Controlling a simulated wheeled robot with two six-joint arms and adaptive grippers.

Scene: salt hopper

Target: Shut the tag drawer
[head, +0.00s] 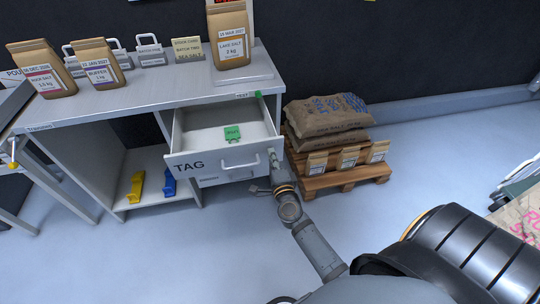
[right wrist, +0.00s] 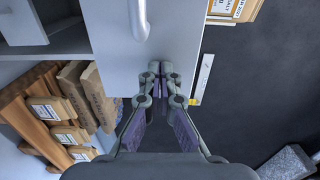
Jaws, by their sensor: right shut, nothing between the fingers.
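The tag drawer (head: 188,165) is pulled out of the white bench, its front labelled TAG. Its handle (head: 240,165) is on the front, and a green tag (head: 232,133) lies inside. My right gripper (head: 273,165) is at the right end of the drawer front, beside the handle. In the right wrist view its closed, empty fingertips (right wrist: 156,72) are over the pale drawer front (right wrist: 108,45), near the handle (right wrist: 139,18). I cannot tell whether they touch it. My left gripper is not in view.
Another drawer (head: 222,179) sits shut below. Paper bags (head: 230,40) stand on the bench top (head: 150,92). A pallet (head: 340,178) with salt sacks (head: 328,112) and small bags is close on the right. Yellow and blue scoops (head: 168,183) are on the lower shelf. Floor in front is clear.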

